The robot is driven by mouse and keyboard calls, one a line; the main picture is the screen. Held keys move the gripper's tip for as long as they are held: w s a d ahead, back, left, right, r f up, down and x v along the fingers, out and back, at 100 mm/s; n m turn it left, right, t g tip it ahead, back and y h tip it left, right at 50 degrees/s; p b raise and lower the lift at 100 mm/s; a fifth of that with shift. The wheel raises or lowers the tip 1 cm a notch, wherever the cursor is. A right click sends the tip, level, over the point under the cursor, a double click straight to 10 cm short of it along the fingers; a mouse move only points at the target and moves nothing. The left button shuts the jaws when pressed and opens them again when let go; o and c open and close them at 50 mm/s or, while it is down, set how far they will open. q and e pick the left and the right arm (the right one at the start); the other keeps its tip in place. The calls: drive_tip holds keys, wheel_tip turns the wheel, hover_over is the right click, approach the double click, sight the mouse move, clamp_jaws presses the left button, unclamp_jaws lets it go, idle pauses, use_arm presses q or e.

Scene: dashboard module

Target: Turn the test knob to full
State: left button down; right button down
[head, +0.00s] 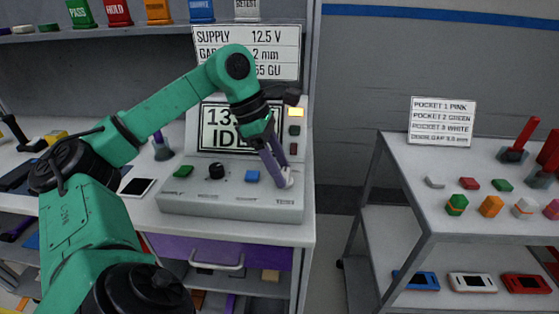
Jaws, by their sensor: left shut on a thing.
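The grey test console (230,204) stands on the bench, with a row of controls on its sloping top. From the left these are a green one (181,171), a black round knob (217,171), a blue one (252,176) and a pale knob at the right end. My left gripper (286,180) reaches down to the right end and is shut on the pale knob, which its fingers mostly hide. The labels on the console are too small to read surely, so I cannot tell the knob's setting. My right gripper is not in view.
A display (228,130) behind the console is partly covered by my left arm. A sign reading SUPPLY 12.5 V (262,36) hangs above. A white-topped table (408,160) with coloured parts stands at the right, beyond a gap. A phone-like device (137,187) lies left of the console.

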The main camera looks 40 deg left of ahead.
use_arm(q)
drive_tip(key=m+p, duration=0.2)
drive_tip(key=p, duration=0.1)
drive_tip(key=m+g+p, duration=0.1)
drive_tip(key=m+p, duration=0.1)
drive_tip(key=r+m+g+h+p, duration=0.1)
drive_tip(key=m+p, duration=0.2)
drive_tip(key=shift+w+a+p, duration=0.1)
drive_tip(key=shift+w+p, duration=0.25)
drive_tip(key=shift+w+f+m+g+p, duration=0.15)
drive_tip(key=shift+f+m+g+p, duration=0.2)
drive_tip(key=shift+m+g+p, duration=0.55)
drive_tip(key=shift+m, duration=0.3)
drive_tip(key=shift+c, duration=1.2)
unclamp_jaws()
drive_tip(key=shift+f, duration=0.1)
